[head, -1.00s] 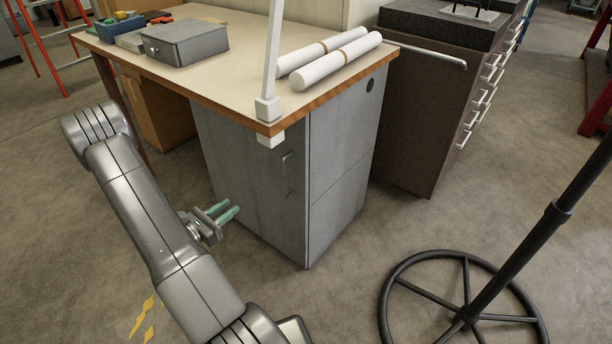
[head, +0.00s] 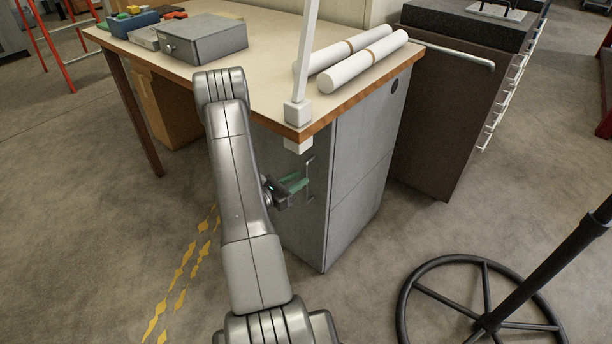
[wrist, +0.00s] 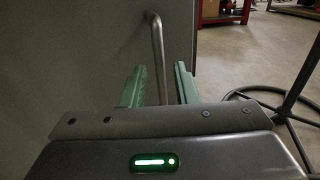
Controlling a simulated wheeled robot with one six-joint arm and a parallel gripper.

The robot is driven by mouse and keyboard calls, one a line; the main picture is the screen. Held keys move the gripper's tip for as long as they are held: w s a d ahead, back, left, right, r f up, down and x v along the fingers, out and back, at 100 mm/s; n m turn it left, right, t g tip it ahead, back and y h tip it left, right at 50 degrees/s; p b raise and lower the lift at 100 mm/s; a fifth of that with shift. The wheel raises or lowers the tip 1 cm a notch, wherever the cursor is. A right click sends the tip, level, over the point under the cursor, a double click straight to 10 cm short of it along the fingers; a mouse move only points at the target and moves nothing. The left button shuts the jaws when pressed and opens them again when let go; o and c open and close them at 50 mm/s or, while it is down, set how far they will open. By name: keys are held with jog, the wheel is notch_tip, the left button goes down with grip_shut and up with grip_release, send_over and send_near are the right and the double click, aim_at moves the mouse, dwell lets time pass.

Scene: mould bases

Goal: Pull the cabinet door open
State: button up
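The grey cabinet door (head: 312,225) is under the desk's near corner and looks shut. Its thin upright bar handle (head: 309,180) is near the right edge of the door. In the wrist view the handle (wrist: 158,60) rises between the two green fingers, with a gap on each side. My gripper (head: 298,183) is at the handle's height in the head view, and its fingers reach to it. In the wrist view my gripper (wrist: 160,85) is open around the handle. My arm hides the left part of the door.
The desk top (head: 270,70) overhangs the cabinet and carries a metal box (head: 203,38) and white rolls (head: 362,60). A white post (head: 300,70) is clamped at its corner. A black wheel-shaped stand base (head: 480,310) is on the floor at right. Floor in front is clear.

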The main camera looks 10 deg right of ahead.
aim_at(306, 175)
jog(key=shift+x, duration=1.9)
grip_shut()
